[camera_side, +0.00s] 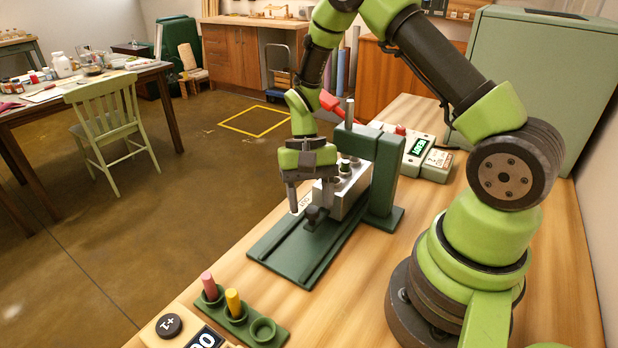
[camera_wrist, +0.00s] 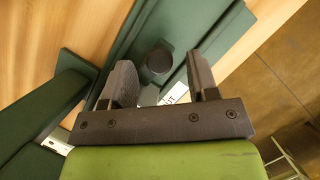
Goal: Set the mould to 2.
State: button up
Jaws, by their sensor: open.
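The mould, a pale grey block (camera_side: 352,192) with several round holes or caps along its top, sits on a dark green slide base (camera_side: 285,262) under a green press column (camera_side: 385,185). A dark knob (camera_side: 313,214) is at the front of the base. My gripper (camera_side: 309,203) points down just above the knob, with its jaws apart and empty. In the wrist view the dark round knob (camera_wrist: 158,62) shows beyond and between the two open fingers (camera_wrist: 162,82). A white label (camera_wrist: 174,94) lies near it, mostly hidden, and I cannot read a number.
A red lever (camera_side: 332,103) stands at the column's top. A box with a green display (camera_side: 419,147) stands behind it. A green rack (camera_side: 262,331) holds a pink stick (camera_side: 209,285) and a yellow stick (camera_side: 234,303). A counter box (camera_side: 170,326) is at the front edge.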

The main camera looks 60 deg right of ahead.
jog(key=v, duration=0.9)
jog(key=s+a+r+n+t+h, duration=0.1)
jog(key=s+a+r+n+t, duration=0.3)
jog(key=r, duration=0.8)
jog(key=s+a+r+t, duration=0.2)
jog(key=s+t, duration=0.1)
jog(key=s, duration=0.2)
jog(key=s+a+r+n+t, duration=0.1)
jog(key=s+a+r+t, duration=0.1)
jog(key=s, duration=0.3)
jog(key=shift+s+a+t, duration=0.15)
jog(key=shift+a+t, duration=0.15)
jog(key=shift+t, duration=0.4)
